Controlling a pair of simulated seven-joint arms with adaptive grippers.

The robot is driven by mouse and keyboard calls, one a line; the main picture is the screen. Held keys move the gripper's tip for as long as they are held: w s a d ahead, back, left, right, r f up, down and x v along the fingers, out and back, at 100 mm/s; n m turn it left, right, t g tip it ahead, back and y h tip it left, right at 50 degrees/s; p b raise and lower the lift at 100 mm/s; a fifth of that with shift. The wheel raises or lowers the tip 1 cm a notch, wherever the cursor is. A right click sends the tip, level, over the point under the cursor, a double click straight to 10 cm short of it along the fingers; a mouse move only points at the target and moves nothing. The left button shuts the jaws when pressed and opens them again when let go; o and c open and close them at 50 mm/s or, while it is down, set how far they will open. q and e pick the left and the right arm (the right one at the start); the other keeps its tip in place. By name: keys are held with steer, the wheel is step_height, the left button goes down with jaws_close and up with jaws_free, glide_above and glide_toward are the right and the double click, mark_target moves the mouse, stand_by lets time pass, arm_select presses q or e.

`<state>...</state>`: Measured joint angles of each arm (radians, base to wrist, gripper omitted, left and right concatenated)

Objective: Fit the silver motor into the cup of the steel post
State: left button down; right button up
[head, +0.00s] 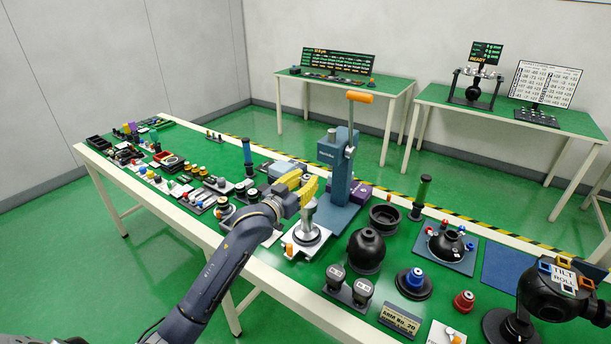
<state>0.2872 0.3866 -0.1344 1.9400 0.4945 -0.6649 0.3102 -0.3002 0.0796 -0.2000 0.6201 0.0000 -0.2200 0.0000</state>
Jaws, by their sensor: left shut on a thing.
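The steel post (306,230) stands upright on a white base plate near the middle of the bench. My left gripper (309,189), with yellow fingers, is right above the post's top. It is shut on the silver motor, which is mostly hidden by the fingers. The cup at the top of the post is also hidden, so I cannot tell whether the motor touches it or sits in it. My right gripper is not in view.
A blue press (338,170) with an orange-handled lever stands just behind the post. Small parts crowd the bench's left side. A black tilt-roll unit (548,290) is at far right.

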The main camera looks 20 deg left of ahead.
arm_select(q)
steer(key=shift+f, duration=1.25)
steer(key=shift+f, duration=1.35)
stand_by(0.9)
steer(key=c, duration=0.9)
jaws_free()
steer(key=shift+c, duration=0.2)
steer(key=v, duration=1.2)
